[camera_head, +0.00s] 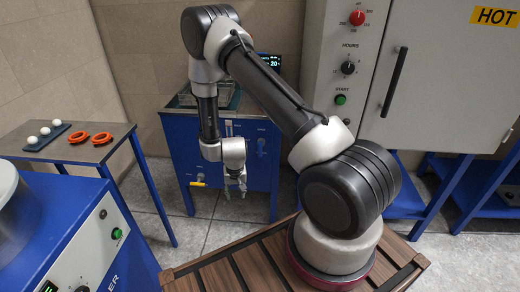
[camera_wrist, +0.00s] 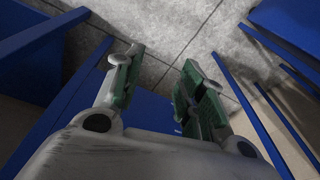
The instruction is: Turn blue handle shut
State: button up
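The blue cabinet (camera_head: 180,150) stands against the back wall with an open-topped bath (camera_head: 215,97). A small tap with a yellow part (camera_head: 199,182) sticks out low on its front. A small dark blue knob-like part (camera_head: 262,145) is on the front further right; I cannot tell clearly which of these is the blue handle. My gripper (camera_head: 235,190) points down in front of the cabinet, right of the tap and apart from it. In the wrist view my gripper (camera_wrist: 160,85) is open, with nothing between its green-padded fingers; no handle is clearly visible there.
A side table (camera_head: 75,150) at left holds white balls (camera_head: 45,130) on a dark tray and orange rings (camera_head: 90,137). A blue machine (camera_head: 70,240) is at front left. A large oven (camera_head: 430,80) marked HOT is at right. Grey floor (camera_head: 205,235) is free below my gripper.

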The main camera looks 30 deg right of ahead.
jog(key=w+d+f+m+t+h, duration=0.2)
jog(key=d+f+t+h, duration=0.15)
jog(key=f, duration=0.55)
jog(key=m+t+h, duration=0.3)
jog(key=t+h, duration=0.4)
jog(key=h, duration=0.2)
send_near(260, 149)
jog(key=x, duration=0.3)
jog(key=shift+w+d+f, duration=0.15)
jog(key=shift+w+d, duration=0.2)
jog(key=shift+w, duration=0.1)
jog(key=x, duration=0.7)
jog(key=shift+a, duration=0.1)
grip_shut()
